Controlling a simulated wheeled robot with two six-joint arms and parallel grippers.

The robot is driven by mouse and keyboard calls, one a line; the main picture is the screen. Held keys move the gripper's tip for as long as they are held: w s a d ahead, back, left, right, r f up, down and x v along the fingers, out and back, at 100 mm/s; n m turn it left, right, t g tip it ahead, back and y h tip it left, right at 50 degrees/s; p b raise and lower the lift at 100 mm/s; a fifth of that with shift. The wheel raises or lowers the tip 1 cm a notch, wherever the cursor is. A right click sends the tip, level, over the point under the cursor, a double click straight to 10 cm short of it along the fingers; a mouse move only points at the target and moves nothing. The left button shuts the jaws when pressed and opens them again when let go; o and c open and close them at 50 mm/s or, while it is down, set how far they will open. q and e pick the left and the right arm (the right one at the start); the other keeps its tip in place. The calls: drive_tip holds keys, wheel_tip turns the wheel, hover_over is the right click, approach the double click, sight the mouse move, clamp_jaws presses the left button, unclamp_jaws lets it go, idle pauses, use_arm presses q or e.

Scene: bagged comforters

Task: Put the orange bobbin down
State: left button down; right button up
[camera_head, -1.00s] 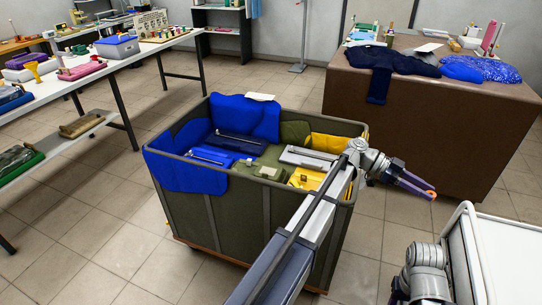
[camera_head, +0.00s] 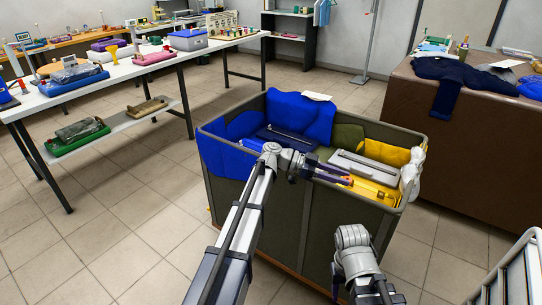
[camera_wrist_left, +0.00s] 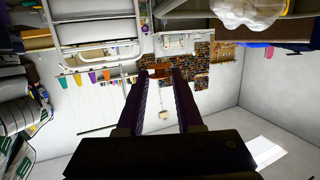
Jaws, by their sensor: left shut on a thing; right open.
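My left gripper (camera_head: 333,177) is shut on the small orange bobbin (camera_head: 348,181), in front of the cart's contents in the head view. In the left wrist view the bobbin (camera_wrist_left: 160,72) shows as an orange bit between the tips of the two long dark purple fingers (camera_wrist_left: 160,84). The fingers partly hide it. I cannot tell how far it is above the things in the cart. My right gripper (camera_head: 387,296) is open at the bottom edge of the head view, low in front of the cart, and only partly seen.
The olive cart (camera_head: 290,215) holds blue and yellow bagged comforters and a grey box-like thing (camera_head: 362,167). A long white table (camera_head: 135,68) with boxes and spools stands left. A brown table (camera_head: 455,140) with dark cloth stands right. A white rail (camera_head: 515,270) is at lower right.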

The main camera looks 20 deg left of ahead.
idle(0.4)
wheel_tip(320, 180, up, 13)
drive_tip(key=p, duration=1.3)
drive_tip(key=shift+f, duration=0.1)
